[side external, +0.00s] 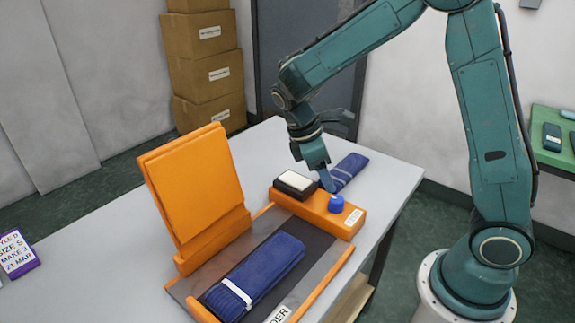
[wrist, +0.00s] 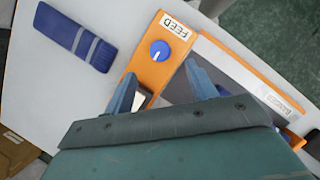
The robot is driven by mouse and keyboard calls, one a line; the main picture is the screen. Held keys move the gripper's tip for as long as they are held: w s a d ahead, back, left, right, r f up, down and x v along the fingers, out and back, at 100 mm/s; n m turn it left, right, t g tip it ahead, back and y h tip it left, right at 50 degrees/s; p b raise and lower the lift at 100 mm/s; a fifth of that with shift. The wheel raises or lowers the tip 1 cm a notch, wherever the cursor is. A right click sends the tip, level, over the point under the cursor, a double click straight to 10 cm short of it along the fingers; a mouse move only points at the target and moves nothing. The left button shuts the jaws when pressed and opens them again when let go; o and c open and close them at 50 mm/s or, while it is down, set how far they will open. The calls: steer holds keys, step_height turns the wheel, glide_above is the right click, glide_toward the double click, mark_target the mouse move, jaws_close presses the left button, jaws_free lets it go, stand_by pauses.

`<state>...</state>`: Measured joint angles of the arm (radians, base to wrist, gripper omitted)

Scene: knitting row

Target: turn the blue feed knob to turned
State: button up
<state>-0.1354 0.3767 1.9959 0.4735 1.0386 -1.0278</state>
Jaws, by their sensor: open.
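The blue feed knob (side external: 336,203) stands on top of an orange block (side external: 313,211) at the near right end. In the wrist view the knob (wrist: 160,50) is a round blue disc with a short white pointer line, beside a FEED label (wrist: 174,24). My gripper (side external: 325,183) points down, just above and to the left of the knob in the side view. In the wrist view my gripper (wrist: 160,72) has its two blue fingers apart, with nothing held. The knob shows ahead of the fingertips, and I see no contact.
A black box with a white top (side external: 295,184) sits beside the knob. An orange upright panel (side external: 200,185) and a folder bed with a blue folded knit (side external: 258,272) are nearby. Another blue knit (side external: 347,171) lies behind.

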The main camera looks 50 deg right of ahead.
mark_target(336, 199)
steer(key=x, duration=0.8)
steer(key=shift+f, duration=0.1)
steer(key=c, duration=1)
